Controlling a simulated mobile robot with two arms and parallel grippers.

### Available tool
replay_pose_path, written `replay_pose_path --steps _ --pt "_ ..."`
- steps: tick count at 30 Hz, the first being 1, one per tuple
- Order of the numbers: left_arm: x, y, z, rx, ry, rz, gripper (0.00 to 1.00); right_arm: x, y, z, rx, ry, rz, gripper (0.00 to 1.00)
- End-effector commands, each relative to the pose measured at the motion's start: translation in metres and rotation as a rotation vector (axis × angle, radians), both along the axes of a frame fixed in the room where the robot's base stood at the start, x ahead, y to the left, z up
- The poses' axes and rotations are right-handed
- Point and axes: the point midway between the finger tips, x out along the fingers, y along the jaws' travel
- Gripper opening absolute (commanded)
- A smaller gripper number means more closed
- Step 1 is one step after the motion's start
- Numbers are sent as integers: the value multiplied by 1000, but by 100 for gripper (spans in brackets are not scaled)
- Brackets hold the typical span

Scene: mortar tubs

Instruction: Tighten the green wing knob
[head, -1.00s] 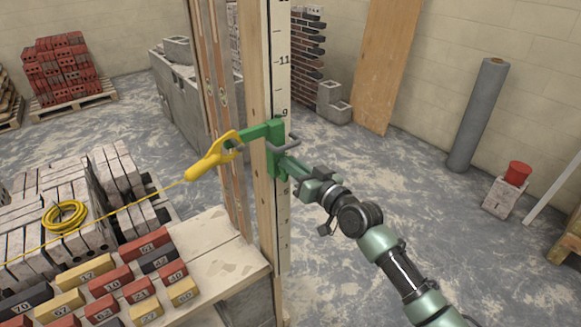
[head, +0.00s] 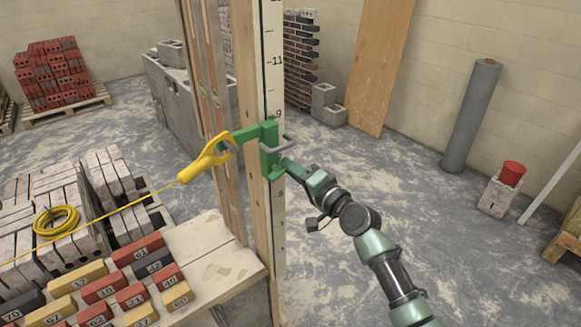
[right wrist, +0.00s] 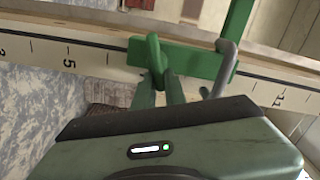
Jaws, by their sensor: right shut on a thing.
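A green clamp (head: 267,150) sits around the wooden post with the number scale, with a grey bar handle (head: 286,143) on its right side. The clamp also shows in the right wrist view (right wrist: 197,61), where the green wing knob (right wrist: 154,55) stands out from its face. My right gripper (right wrist: 161,78) is shut on the wing knob, one finger on each side of it. In the head view my right gripper (head: 282,167) reaches the clamp from the lower right, and the knob is mostly hidden there. My left gripper is not in view.
A yellow line holder (head: 208,160) hangs on the clamp's green arm, and its taut yellow line (head: 120,206) runs left. A board with numbered bricks (head: 135,250) lies at lower left. A grey roll (head: 470,115) stands at right.

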Motion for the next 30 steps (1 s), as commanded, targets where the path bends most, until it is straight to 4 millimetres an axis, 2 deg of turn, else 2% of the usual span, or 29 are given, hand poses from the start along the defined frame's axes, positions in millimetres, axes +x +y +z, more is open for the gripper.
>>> replay_pose_path --steps 13,30 --pt "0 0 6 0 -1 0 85 0 2 -5 243 176 4 0" --pt "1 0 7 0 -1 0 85 0 2 -5 309 219 4 0"
